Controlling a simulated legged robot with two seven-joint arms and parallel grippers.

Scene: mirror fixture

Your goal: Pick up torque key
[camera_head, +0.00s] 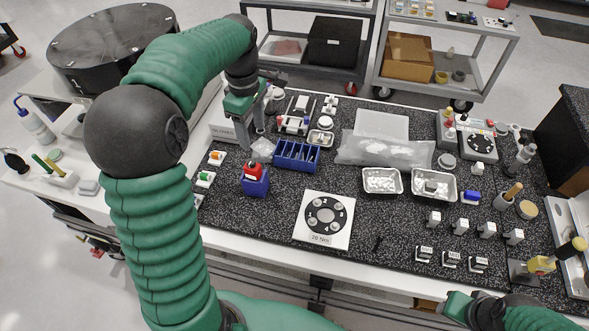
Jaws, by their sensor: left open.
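No thing is plainly marked as the torque key, and I cannot tell for sure which one it is. A red-topped piece (253,171) stands in a blue block (256,187) left of centre on the speckled table. A small black piece (378,243) lies right of a white plate with a numbered black ring (324,219), labelled 20 Nm. My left gripper (252,134) is open and points down, above and behind the red-topped piece and apart from it. My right gripper (456,307) is at the bottom right edge, and its jaws are unclear.
A blue divided bin (297,156) stands right of my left gripper. Two metal trays (435,200) hold small parts. Several small blocks and a yellow-and-black handled tool (541,265) stand at the right. The table's front middle is mostly free. Carts (480,68) stand behind.

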